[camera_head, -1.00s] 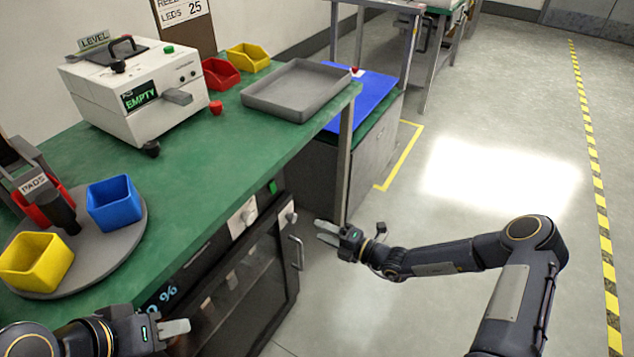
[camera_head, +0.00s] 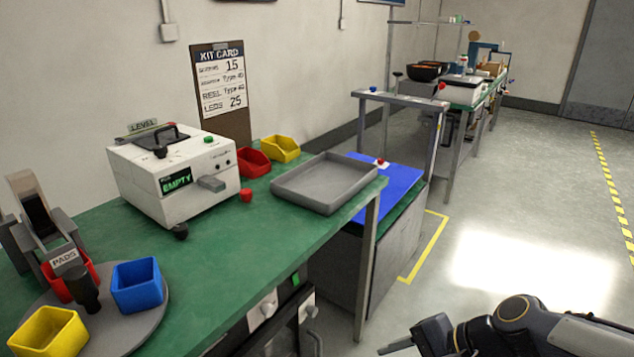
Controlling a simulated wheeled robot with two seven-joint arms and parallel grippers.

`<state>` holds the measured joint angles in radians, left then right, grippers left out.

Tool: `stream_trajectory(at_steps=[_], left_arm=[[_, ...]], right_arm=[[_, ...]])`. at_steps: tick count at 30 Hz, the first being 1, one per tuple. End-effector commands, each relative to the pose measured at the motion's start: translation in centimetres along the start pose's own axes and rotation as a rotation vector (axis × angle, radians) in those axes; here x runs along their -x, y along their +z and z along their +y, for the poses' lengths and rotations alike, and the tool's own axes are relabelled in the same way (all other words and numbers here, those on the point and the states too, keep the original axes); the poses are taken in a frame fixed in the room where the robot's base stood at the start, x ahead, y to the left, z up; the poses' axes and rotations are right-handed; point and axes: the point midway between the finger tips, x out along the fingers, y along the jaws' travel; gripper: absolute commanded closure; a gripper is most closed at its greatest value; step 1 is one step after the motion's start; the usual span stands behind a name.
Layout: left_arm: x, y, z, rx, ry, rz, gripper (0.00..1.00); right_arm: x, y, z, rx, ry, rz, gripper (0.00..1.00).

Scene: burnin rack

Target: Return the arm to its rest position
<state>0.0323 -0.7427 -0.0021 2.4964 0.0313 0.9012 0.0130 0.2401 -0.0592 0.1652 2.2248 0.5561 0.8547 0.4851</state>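My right arm comes in at the lower right. Its gripper (camera_head: 397,347) shows at the bottom edge, in front of the bench and over the grey floor. Its fingers are small and partly cut off by the frame, so I cannot tell whether they are open or shut. Nothing can be seen held in it. My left arm and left gripper are outside the view.
The green bench (camera_head: 272,230) carries a white machine reading EMPTY (camera_head: 172,172), a grey tray (camera_head: 325,205), and red (camera_head: 252,163), yellow (camera_head: 280,149) and blue (camera_head: 138,285) bins. A blue mat (camera_head: 398,185) lies beyond. The floor (camera_head: 500,185) at right is clear.

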Motion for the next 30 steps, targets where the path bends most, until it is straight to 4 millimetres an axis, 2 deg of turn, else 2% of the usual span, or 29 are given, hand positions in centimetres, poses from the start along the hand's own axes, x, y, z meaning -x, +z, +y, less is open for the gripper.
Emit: stream_trajectory(at_steps=[1, 6, 17, 30], left_arm=[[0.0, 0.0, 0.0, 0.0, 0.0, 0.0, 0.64], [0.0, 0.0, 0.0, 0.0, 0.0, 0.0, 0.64], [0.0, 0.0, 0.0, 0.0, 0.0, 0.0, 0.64], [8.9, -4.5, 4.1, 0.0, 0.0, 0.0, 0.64]], right_arm=[[1.5, 0.8, 1.1, 0.129, 0.013, 0.061, 0.52], [4.5, 2.1, 4.8, 0.478, 0.085, 0.213, 0.52], [7.6, 2.8, 9.8, 0.911, 0.202, 0.415, 0.52], [15.4, 7.2, 3.9, 0.923, 0.211, 0.417, 0.52]])
